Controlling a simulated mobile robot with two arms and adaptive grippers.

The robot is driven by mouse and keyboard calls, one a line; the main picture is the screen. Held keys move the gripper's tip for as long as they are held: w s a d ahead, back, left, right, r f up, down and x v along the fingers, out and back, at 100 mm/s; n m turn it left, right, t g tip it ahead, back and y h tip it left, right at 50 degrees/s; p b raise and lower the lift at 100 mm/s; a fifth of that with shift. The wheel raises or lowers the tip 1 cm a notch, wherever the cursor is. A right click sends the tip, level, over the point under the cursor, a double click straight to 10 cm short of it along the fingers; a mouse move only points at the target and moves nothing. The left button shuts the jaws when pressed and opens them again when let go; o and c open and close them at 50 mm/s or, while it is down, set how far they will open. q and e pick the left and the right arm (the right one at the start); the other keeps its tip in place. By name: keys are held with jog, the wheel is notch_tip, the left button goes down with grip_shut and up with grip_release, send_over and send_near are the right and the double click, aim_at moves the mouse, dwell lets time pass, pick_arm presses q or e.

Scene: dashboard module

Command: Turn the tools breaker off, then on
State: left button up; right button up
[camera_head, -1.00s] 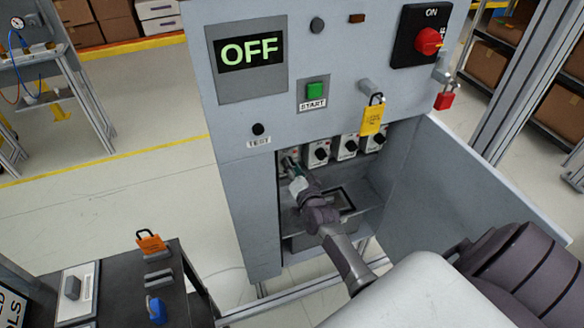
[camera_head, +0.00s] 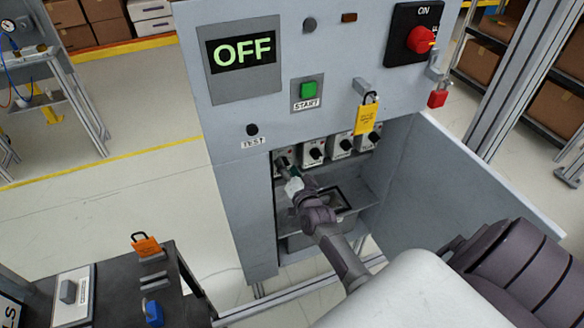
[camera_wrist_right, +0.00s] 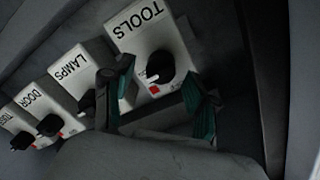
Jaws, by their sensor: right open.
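The tools breaker (camera_wrist_right: 128,30) is a pale block with a round black knob (camera_wrist_right: 161,66), labelled TOOLS upside down in the right wrist view. A white mark on the knob lies on the side near a small red square. In the head view, the tools breaker (camera_head: 281,154) is the leftmost in the cabinet's row, partly hidden by my gripper. My right gripper (camera_wrist_right: 163,98) is open and empty, its green-padded fingers on either side of the knob's near side. I cannot tell whether they touch it. It also shows in the head view (camera_head: 287,173). My left gripper is not in view.
The cabinet door (camera_head: 460,185) stands open at right.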

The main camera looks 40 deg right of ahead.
jog(key=v, duration=1.1)
jog(key=shift+s, duration=0.35)
jog(key=shift+a, duration=0.15)
jog(key=s+a+f+n+g+y, duration=0.1)
jog(key=s+a+f+n+g, duration=0.2)
jog(key=f, duration=0.6)
jog(key=s+a+f+n+g+y, duration=0.1)
jog(key=s+a+f+g, duration=0.2)
jog(key=f, duration=0.6)
jog(key=s+a+f+n+g+y, duration=0.1)
jog(key=s+a+f+n, duration=0.15)
jog(key=s+f, duration=0.4)
jog(key=s+a+f+n+g, duration=0.1)
jog(key=s+f+n+g, duration=0.1)
jog(key=s+f, duration=0.4)
jog(key=s+a+f+n+g, duration=0.1)
jog(key=s+f+n+g, duration=0.2)
jog(key=s, duration=0.9)
jog(key=s+f+n+g, duration=0.3)
jog(key=s+f, duration=0.6)
jog(key=s, duration=0.1)
jog(key=shift+a+f+g+y, duration=0.4)
